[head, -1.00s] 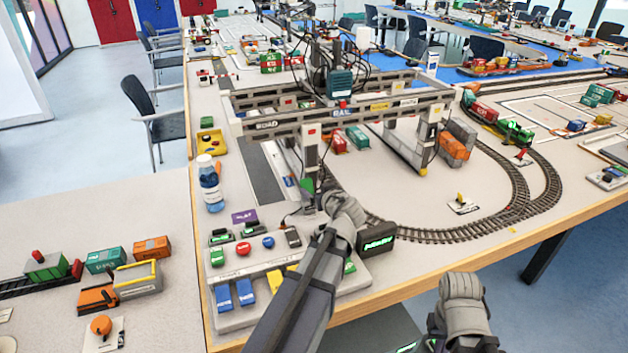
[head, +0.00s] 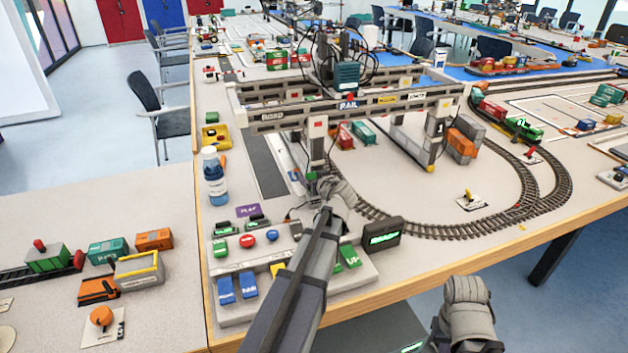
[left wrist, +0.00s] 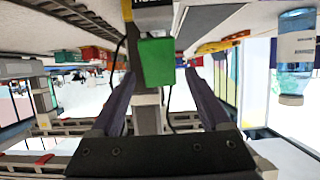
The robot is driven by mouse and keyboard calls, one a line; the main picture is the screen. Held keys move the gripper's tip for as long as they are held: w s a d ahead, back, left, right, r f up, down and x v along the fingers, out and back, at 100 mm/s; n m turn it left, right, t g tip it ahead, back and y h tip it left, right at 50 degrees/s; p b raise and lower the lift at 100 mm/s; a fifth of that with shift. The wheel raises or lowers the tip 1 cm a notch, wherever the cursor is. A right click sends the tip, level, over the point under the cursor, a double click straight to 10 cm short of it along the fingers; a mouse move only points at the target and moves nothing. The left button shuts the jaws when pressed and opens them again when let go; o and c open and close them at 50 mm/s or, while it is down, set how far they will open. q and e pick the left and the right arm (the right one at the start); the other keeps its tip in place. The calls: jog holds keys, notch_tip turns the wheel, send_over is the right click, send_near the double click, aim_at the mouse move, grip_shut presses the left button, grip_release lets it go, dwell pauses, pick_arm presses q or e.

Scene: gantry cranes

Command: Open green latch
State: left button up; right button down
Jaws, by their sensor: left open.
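The green latch (left wrist: 157,62) is a bright green block on a grey post in the left wrist view. In the head view only a small green patch (head: 312,176) shows low on the near leg of the gantry crane (head: 300,118). My left gripper (head: 324,184) is at that leg, partly hiding its foot. In the left wrist view its two fingers (left wrist: 159,80) are apart, one on each side of the latch; I cannot tell whether they touch it. My right gripper (head: 466,288) is at the lower right, off the table edge; its fingers are unclear.
A button panel (head: 215,314) with coloured keys lies under my left arm. A small dark display (head: 383,236) stands right of it. A water bottle (head: 214,180) stands left of the crane. Curved rail track (head: 455,232) runs to the right. The tabletop inside the curve is mostly clear.

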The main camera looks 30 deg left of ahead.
pick_arm(q)
jog(key=shift+c, duration=0.2)
grip_shut()
jog(key=s+d+t+y+b, duration=0.1)
jog(key=b, duration=0.3)
jog(key=shift+f+y+b, duration=0.3)
jog(key=shift+f, duration=0.1)
jog(key=shift+r+t+b, duration=0.25)
jog(key=shift+t+b, duration=0.05)
jog(key=shift+b, duration=0.1)
jog(key=shift+o, duration=0.2)
grip_release()
jog(key=shift+r, duration=0.15)
